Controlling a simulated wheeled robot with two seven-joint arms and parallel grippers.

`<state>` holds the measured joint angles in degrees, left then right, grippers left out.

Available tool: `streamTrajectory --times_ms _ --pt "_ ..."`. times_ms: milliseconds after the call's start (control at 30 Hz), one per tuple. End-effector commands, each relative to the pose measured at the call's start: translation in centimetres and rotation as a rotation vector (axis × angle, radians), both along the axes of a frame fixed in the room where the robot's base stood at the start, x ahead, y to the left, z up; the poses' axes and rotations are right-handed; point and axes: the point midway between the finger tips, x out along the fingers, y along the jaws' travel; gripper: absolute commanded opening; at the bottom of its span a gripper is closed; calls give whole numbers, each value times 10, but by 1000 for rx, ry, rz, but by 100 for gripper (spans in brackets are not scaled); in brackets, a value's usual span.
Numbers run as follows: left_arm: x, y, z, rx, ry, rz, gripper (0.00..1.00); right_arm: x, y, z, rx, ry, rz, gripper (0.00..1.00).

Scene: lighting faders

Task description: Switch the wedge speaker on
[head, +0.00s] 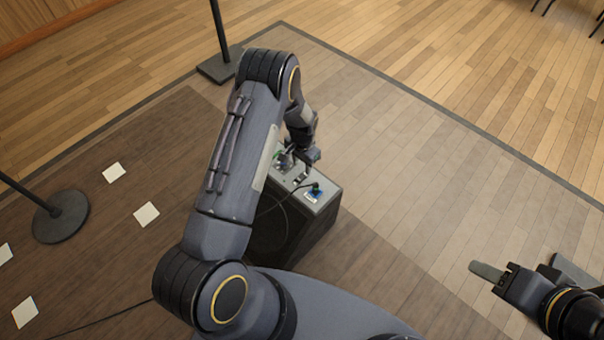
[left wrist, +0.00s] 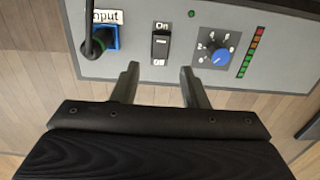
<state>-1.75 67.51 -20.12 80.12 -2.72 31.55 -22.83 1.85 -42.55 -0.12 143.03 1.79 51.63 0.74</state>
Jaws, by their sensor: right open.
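The wedge speaker (head: 322,206) stands on the floor, a dark box with a grey control panel on its top, partly hidden behind my left arm. In the left wrist view the panel (left wrist: 285,85) carries a black rocker switch (left wrist: 161,46) marked On above and Off below. A small green light (left wrist: 191,14) sits right of the switch. My left gripper (left wrist: 160,82) is open and empty, its two fingertips apart just below the switch. In the head view it (head: 302,176) is over the panel. My right gripper (head: 490,272) is open and empty at the lower right, far from the speaker.
A blue Input socket (left wrist: 105,38) with a black cable plugged in is left of the switch. A blue knob (left wrist: 220,57) and a coloured level bar (left wrist: 250,52) are to its right. Stand bases (head: 61,216) and white floor cards (head: 146,214) lie at the left. Floor at right is clear.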

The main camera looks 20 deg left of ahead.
Motion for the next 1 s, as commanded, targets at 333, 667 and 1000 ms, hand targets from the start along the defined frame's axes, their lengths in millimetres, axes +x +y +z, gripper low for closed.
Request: streamTrajectory --times_ms 333,667,1000 --pt "0 0 -47 0 0 0 40 0 0 -14 0 0 0 46" --pt "0 0 -50 0 -1 1 40 0 0 -14 0 0 0 46" --pt "0 0 -50 -1 -1 1 0 0 0 -14 0 0 0 46"
